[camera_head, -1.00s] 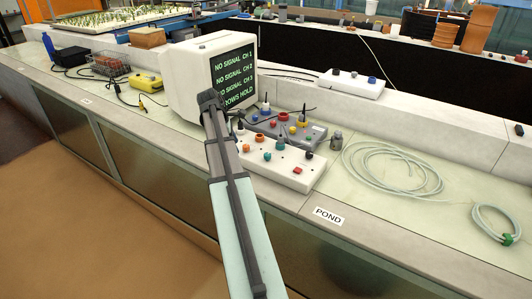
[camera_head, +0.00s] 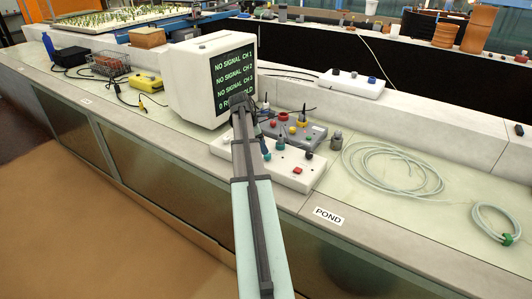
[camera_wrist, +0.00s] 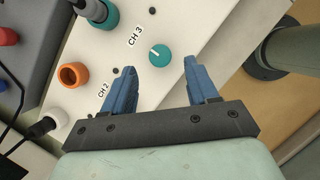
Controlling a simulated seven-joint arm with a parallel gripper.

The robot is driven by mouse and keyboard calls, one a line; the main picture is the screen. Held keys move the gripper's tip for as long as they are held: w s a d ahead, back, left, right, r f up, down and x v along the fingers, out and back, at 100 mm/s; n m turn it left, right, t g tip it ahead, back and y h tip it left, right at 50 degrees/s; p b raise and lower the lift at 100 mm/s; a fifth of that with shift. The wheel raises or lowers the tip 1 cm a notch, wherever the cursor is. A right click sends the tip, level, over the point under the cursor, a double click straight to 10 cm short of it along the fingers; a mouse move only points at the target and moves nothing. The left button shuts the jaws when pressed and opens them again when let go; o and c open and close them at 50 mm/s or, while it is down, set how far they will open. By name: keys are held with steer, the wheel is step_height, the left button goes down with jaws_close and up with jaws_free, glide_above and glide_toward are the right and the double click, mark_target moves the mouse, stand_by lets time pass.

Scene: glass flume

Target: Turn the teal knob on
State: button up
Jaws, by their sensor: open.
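The teal knob (camera_wrist: 160,54) is round, with a short white mark near its left side in the wrist view. It sits on a white box (camera_wrist: 205,35) near the printed label "CH 3". My gripper (camera_wrist: 160,66) is open, with its two blue fingers apart on the left and right below the knob in that picture. The knob shows between and just beyond the fingertips, and I see no contact. In the head view my arm covers part of the white box (camera_head: 310,172) and its controls.
An orange ring socket (camera_wrist: 73,76) and a teal-collared plug (camera_wrist: 104,14) are close by on the box. A grey box (camera_head: 312,133) with plugs and cables stands behind. A monitor (camera_head: 190,80) is at the left, and a grey post (camera_head: 336,141) and coiled hose (camera_head: 395,168) are at the right.

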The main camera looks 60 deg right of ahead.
mark_target(267, 156)
steer(key=shift+x, duration=2.35)
steer(key=c, duration=1.1)
